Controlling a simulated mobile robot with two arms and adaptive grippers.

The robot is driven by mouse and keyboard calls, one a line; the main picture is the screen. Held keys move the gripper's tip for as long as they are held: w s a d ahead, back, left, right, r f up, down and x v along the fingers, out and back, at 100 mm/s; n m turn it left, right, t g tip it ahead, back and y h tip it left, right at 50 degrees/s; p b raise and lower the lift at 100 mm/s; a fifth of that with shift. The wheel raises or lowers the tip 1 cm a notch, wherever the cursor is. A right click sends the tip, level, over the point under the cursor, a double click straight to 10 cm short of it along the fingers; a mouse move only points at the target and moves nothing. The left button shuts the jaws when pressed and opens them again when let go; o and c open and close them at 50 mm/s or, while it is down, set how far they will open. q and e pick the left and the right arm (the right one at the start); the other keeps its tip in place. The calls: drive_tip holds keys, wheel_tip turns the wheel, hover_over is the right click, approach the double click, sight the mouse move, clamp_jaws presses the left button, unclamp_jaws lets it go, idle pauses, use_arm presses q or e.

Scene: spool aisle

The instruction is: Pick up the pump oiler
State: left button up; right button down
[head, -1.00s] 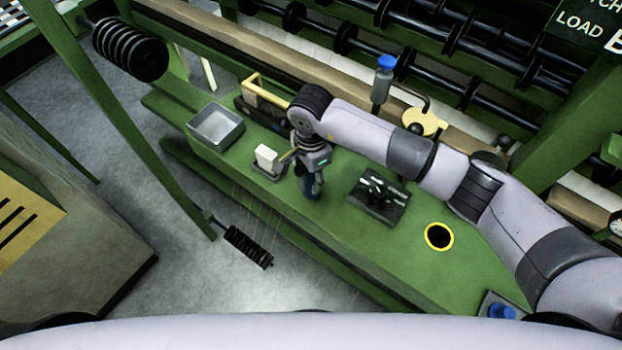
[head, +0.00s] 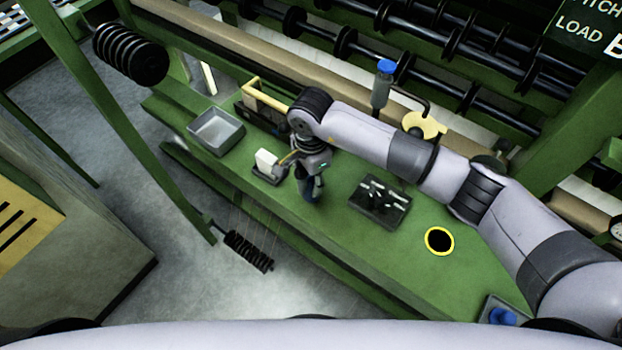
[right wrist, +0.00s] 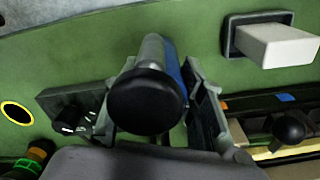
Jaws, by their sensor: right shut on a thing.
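My right gripper (head: 308,183) is over the green bench and points down. It is shut on the pump oiler, a slim blue and grey body that shows in part below the fingers in the head view. In the right wrist view the oiler's blue side (right wrist: 173,68) and round black top (right wrist: 145,101) lie between the two fingers (right wrist: 155,80). A thin yellowish stick (head: 288,158) shows beside the gripper, and I cannot tell what it belongs to. I cannot tell whether the oiler's foot touches the bench. My left gripper is out of view.
A white block on a dark base (head: 266,160) stands close left of the gripper. A grey tray (head: 216,133) is farther left. A black fixture (head: 379,200) and a yellow-rimmed hole (head: 439,241) are to the right. A blue-topped bottle (head: 383,85) stands behind.

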wheel_tip(320, 180, up, 20)
drive_tip(key=b, duration=0.3)
drive_tip(key=shift+b, duration=0.35)
